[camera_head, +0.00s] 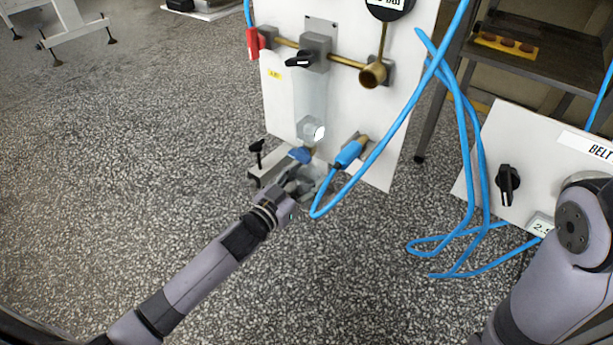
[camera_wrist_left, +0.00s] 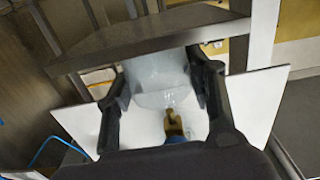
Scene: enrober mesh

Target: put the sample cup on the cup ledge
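My left gripper (camera_head: 304,180) is low in front of the white upright panel (camera_head: 281,98), partly hidden by its own wrist. In the left wrist view its two dark fingers (camera_wrist_left: 160,92) stand on either side of a clear, whitish cup (camera_wrist_left: 155,75). The cup fills the gap and seems to touch both fingers. In the head view the clear cup (camera_head: 318,172) shows only in part beside the fingers, just below a small blue-tipped part (camera_head: 300,155). I cannot pick out the cup ledge with certainty. My right gripper is out of view.
A blue connector (camera_head: 350,153) and hanging blue hose (camera_head: 388,130) are close right of my left gripper. The panel carries a black valve knob (camera_head: 299,59) and brass pipe (camera_head: 345,62). A second panel (camera_head: 530,150) stands at right.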

